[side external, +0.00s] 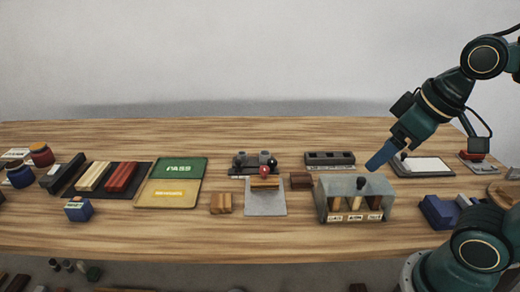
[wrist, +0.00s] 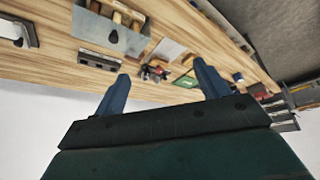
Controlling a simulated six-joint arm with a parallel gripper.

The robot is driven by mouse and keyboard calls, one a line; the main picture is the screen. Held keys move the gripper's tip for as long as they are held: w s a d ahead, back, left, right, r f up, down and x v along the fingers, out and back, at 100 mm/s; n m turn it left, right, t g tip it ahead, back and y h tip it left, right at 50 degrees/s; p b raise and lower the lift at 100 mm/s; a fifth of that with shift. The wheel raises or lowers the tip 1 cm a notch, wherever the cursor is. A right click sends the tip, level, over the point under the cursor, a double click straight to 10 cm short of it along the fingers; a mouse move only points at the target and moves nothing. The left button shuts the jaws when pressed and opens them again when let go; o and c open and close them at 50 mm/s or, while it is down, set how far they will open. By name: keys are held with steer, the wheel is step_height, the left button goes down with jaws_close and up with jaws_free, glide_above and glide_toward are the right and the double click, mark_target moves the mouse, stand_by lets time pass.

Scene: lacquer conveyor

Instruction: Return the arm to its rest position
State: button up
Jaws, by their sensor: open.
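My gripper (side external: 382,155) is dark green with blue fingers and hangs in the air on the right of the side external view, above and behind the grey box. In the wrist view my gripper (wrist: 163,82) shows its two blue fingers wide apart, with nothing between them but the distant table. It is open and empty. In the side external view the two fingers overlap and look like one. My arm is bent, with its upper part raised at the right edge.
A grey box (side external: 337,187) with handled tools stands below my gripper. A white pad (side external: 428,164), a blue block (side external: 438,212) and a dark slotted rack (side external: 330,159) are close by. Green and yellow trays (side external: 179,168) lie further left. The air around my gripper is clear.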

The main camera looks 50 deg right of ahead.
steer(key=shift+s+a+f, duration=0.1)
steer(key=shift+s+f, duration=0.1)
steer(key=shift+s, duration=0.45)
